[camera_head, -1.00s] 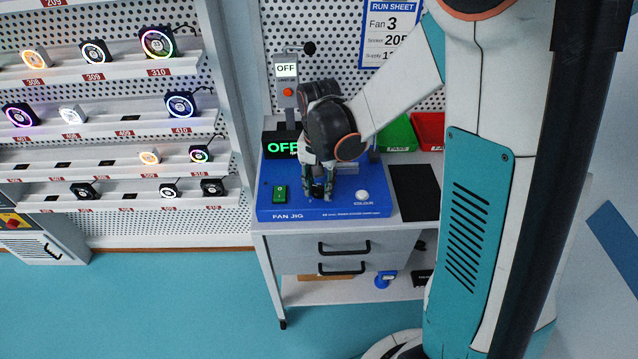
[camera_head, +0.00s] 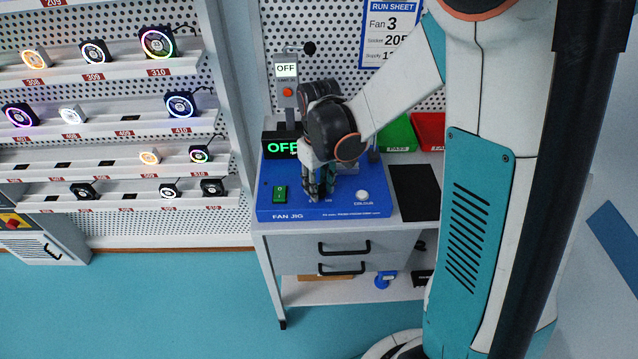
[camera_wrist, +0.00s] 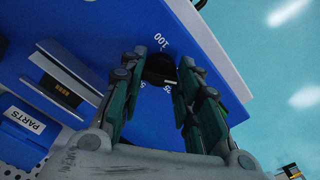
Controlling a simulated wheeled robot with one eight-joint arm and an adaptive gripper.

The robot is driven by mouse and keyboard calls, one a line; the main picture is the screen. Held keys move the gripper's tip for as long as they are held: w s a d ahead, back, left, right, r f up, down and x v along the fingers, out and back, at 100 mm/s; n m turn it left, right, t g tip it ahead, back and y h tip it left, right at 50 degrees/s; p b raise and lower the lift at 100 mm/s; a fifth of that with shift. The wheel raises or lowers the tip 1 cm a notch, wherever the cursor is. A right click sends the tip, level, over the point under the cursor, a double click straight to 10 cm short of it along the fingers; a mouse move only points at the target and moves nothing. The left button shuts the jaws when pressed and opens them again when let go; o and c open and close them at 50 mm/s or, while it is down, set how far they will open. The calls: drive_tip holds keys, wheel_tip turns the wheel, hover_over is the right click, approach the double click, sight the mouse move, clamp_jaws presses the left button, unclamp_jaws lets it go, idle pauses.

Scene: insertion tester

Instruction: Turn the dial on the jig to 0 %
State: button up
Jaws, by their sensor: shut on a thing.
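The blue jig (camera_head: 375,210), labelled FAN JIG, stands on the bench with its display (camera_head: 283,148) reading OFF in green. My gripper (camera_head: 319,192) points down at the front middle of the jig. In the wrist view my gripper (camera_wrist: 164,62) has its fingers on both sides of the black dial (camera_wrist: 158,68), shut on it. A "100" mark shows on the panel beyond the dial, and other marks are partly covered by the fingers. In the head view the fingers hide most of the dial.
On the jig, a green switch (camera_head: 280,193) lies left of my gripper and a white COLOUR button (camera_head: 362,196) right. A post with an OFF sign (camera_head: 286,70) stands behind. Green (camera_head: 397,135) and red (camera_head: 430,130) bins and a black mat (camera_head: 414,192) are at right.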

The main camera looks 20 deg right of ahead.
drive_tip(key=shift+n, duration=1)
drive_tip(key=o, duration=1.1)
drive_tip(key=shift+r, duration=0.1)
wheel_tip(320, 180, up, 12)
drive_tip(key=shift+f, duration=0.1)
